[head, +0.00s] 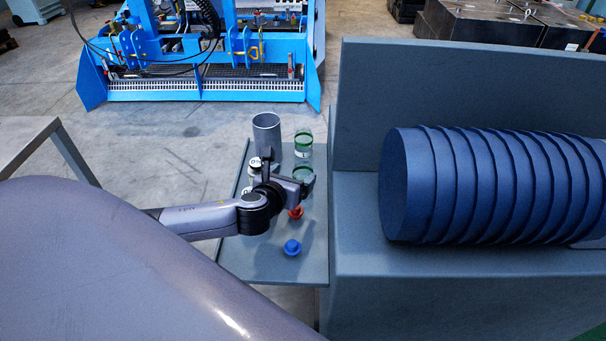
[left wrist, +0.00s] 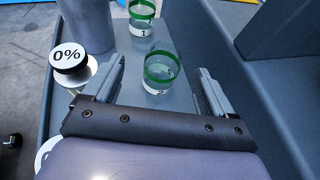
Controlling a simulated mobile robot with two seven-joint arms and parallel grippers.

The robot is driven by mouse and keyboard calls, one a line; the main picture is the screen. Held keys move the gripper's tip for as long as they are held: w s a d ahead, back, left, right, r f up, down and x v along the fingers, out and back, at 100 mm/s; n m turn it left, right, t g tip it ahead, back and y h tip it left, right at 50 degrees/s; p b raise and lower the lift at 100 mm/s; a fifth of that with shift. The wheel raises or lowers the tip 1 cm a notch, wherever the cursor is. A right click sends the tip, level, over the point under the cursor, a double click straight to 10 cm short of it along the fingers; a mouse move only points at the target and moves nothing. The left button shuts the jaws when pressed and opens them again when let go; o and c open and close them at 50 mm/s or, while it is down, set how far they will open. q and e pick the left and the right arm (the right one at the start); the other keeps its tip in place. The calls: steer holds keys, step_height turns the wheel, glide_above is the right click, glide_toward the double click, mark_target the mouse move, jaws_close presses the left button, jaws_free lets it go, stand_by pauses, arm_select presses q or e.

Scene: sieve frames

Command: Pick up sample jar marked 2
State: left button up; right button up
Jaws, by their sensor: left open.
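Two clear jars with green bands stand on the small grey side table. The near jar (left wrist: 163,72) lies ahead of and between my left gripper's fingers in the left wrist view; its mark is too small to read surely. The far jar (left wrist: 142,18) carries a mark that looks like 1. In the head view they are the near jar (head: 303,171), partly behind the gripper, and the far jar (head: 303,143). My left gripper (head: 288,169) is open and empty, one finger on each side of the near jar. It also shows in the left wrist view (left wrist: 161,88).
A grey metal cylinder (head: 267,135) stands behind, with a white-topped 0% container (left wrist: 68,57) close to the left finger. Red (head: 296,212) and blue (head: 292,247) knobbed pieces sit on the side table (head: 262,266). A grey bench with a blue ribbed roll (head: 490,185) bounds the right.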

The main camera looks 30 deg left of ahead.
mark_target(300, 175)
arm_select(q)
steer(key=x, duration=0.3)
steer(key=b+x, duration=0.1)
steer(key=x, duration=0.1)
steer(key=shift+w+d+f, duration=0.15)
steer(key=shift+d+f, duration=0.1)
steer(key=shift+f, duration=0.2)
steer(key=shift+w+a+f, duration=0.1)
steer(key=shift+w+f, duration=0.1)
steer(key=shift+w, duration=0.3)
steer(key=c, duration=1.1)
